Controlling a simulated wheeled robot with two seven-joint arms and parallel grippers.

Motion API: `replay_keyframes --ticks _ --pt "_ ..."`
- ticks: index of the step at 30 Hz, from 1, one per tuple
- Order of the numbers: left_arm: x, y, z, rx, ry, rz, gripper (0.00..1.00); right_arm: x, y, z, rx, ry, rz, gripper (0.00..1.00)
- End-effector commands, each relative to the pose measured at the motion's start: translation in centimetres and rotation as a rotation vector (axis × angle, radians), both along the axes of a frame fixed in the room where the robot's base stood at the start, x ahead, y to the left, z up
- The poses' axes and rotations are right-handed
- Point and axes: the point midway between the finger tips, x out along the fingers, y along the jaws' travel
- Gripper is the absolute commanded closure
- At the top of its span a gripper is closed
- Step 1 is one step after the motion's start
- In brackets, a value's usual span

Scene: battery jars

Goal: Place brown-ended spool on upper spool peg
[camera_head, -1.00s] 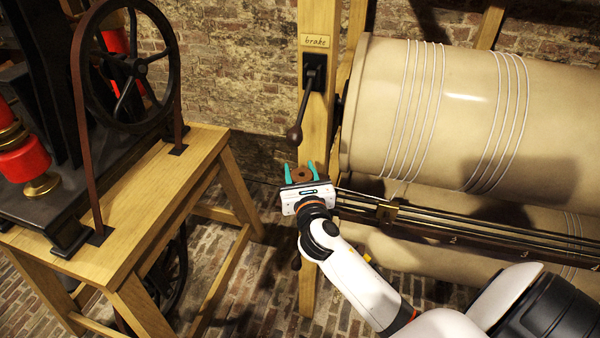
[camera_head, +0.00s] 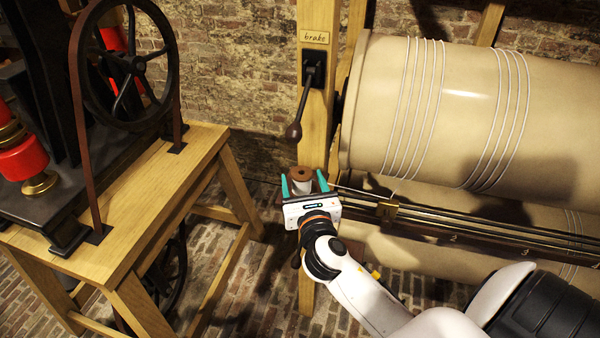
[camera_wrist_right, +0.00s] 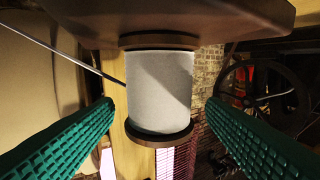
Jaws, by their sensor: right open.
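The brown-ended spool (camera_head: 303,184) has a pale body and brown end discs, and stands upright by the wooden post under the brake lever. In the right wrist view the spool (camera_wrist_right: 160,90) sits between the fingers, with clear gaps on both sides. One end is against or very close to a broad brown wooden piece (camera_wrist_right: 170,18). My right gripper (camera_head: 304,186) is open, its teal fingers on either side of the spool and apart from it. The peg is hidden, so I cannot tell how the spool sits on it. My left gripper is not in view.
The brake lever (camera_head: 304,104) hangs just above the spool on the post (camera_head: 318,140). A large cream drum (camera_head: 450,110) and a metal rail (camera_head: 470,238) are to the right. A wooden table (camera_head: 150,225) with a black wheel (camera_head: 128,65) stands left.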

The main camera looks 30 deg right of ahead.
Motion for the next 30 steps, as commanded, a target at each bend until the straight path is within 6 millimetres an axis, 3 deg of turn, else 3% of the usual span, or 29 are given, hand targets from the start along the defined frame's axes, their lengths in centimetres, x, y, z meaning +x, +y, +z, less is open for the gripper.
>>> replay_keyframes --ticks 6,12,30 --pt "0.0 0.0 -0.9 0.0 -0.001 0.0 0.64 -4.4 1.8 -0.2 0.004 0.002 0.0 0.35" --pt "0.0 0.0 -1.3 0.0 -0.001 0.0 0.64 -6.5 2.7 -0.1 0.001 0.001 -0.001 0.35" --pt "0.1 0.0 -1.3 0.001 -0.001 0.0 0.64 -6.9 2.8 0.0 0.001 0.0 -0.001 0.35"
